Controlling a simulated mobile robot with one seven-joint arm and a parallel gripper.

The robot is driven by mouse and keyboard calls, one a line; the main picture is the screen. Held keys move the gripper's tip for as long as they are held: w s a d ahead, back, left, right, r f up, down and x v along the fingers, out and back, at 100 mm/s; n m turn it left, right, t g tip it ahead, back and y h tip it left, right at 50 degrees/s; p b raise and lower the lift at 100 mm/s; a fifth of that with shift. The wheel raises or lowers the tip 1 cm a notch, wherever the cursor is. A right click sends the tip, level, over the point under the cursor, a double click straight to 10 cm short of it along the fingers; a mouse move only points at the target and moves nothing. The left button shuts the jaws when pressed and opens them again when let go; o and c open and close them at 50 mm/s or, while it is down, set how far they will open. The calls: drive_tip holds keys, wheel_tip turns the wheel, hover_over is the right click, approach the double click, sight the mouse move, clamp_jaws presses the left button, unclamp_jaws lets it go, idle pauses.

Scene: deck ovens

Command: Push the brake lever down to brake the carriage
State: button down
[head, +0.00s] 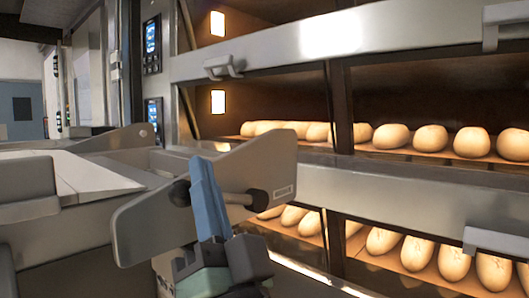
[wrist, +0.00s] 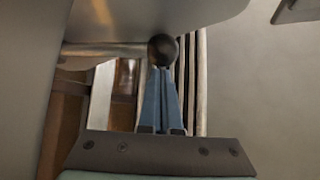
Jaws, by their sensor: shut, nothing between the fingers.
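The brake lever is a metal rod with a black ball knob (head: 180,193). In the head view it lies roughly level in front of a grey side plate (head: 255,165), with a second dark round part at its right. In the wrist view the black ball (wrist: 163,47) is at upper centre, with the rod running left from it. My gripper (head: 201,165) has blue fingers that are shut and empty. In the head view they stand upright beside the knob and cover part of the rod. In the wrist view the fingertips (wrist: 161,72) are just below the ball; I cannot tell whether they touch it.
Deck ovens with glowing chambers and rows of loaves (head: 430,138) fill the right. Steel oven fronts with handles (head: 222,67) are close behind the lever. The carriage's pale bed (head: 85,175) extends to the left. A grey plate (head: 150,225) stands close by my fingers.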

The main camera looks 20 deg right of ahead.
drive_tip(key=shift+s+a+f+b, duration=0.15)
drive_tip(key=shift+a+f+b, duration=0.1)
drive_tip(key=shift+f+b, duration=0.5)
drive_tip(key=shift+b, duration=0.45)
